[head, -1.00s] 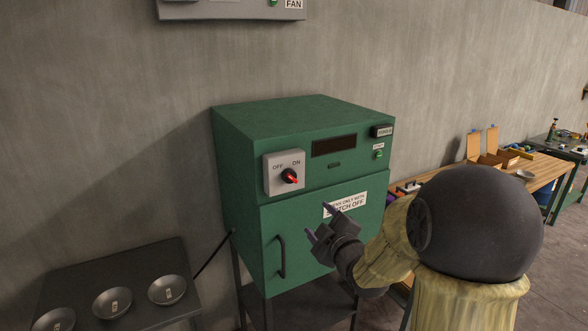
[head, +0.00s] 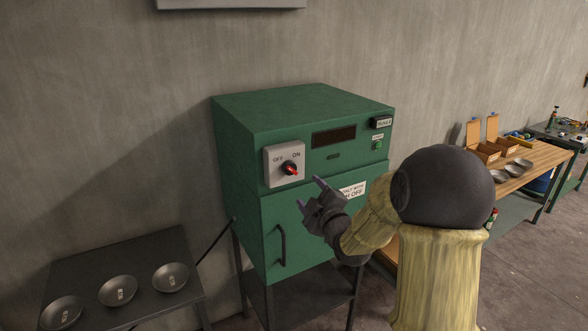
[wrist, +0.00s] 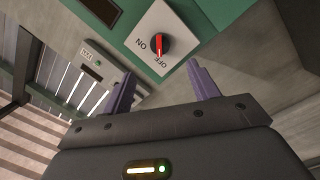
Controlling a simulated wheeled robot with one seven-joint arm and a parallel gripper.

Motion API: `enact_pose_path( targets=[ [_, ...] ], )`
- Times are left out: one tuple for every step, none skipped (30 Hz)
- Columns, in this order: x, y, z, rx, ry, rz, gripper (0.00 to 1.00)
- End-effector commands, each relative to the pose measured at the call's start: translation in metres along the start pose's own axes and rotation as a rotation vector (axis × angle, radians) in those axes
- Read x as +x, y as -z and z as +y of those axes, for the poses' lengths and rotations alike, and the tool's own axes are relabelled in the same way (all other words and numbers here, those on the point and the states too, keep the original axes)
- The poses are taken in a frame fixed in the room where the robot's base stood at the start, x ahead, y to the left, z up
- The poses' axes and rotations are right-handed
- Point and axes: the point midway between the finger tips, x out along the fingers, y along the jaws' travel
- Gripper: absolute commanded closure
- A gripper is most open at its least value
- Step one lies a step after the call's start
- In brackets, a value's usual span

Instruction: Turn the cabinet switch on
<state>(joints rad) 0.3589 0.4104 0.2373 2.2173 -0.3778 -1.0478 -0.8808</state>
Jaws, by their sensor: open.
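The green cabinet (head: 235,185) stands against the wall in the head view. Its switch is a dark round knob with a red pointer (head: 290,169) on a pale plate marked OFF on the left and ON on the right. The knob (wrist: 161,45) also shows in the wrist view, ahead of my fingers, with the labels rotated. I cannot tell for certain which label the pointer marks. My gripper (head: 310,195) is open and empty, below and right of the knob in the head view. In the wrist view its two purple fingers (wrist: 161,70) are apart, and neither touches the knob.
The cabinet door has a vertical handle (head: 281,246) below the switch. A dark table (head: 95,265) with several bowls stands at lower left. A wooden bench (head: 540,165) with bowls and boxes is at right. A grey panel (head: 230,3) hangs on the wall above.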

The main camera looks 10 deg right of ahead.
Motion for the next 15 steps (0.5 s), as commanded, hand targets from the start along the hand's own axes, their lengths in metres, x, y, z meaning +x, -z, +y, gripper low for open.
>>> enact_pose_path(
  targets=[
    [0.008,0.002,0.002,0.001,0.001,0.0,0.4],
    [0.013,0.002,0.002,0.002,0.001,0.0,0.4],
    [0.018,0.002,0.003,0.002,0.001,0.0,0.4],
    [0.023,0.002,0.003,0.003,0.001,0.0,0.4],
    [0.027,0.002,0.002,0.002,0.002,0.0,0.4],
    [0.033,0.002,0.002,0.001,0.002,0.0,0.4],
    [0.037,0.002,0.002,0.002,0.003,-0.001,0.4],
    [0.042,0.002,0.002,0.001,0.002,0.0,0.4],
    [0.048,0.002,0.002,0.002,0.002,-0.001,0.4],
    [0.052,0.002,0.003,0.002,0.001,-0.001,0.4],
    [0.057,0.002,0.003,0.002,0.001,-0.001,0.4],
    [0.063,0.002,0.003,0.002,0.0,-0.001,0.4],
    [0.067,0.002,0.002,0.002,0.001,-0.001,0.4],
    [0.071,0.002,0.003,0.002,0.001,-0.001,0.4],
    [0.077,0.002,0.003,0.002,0.001,0.0,0.4]
  ],
)
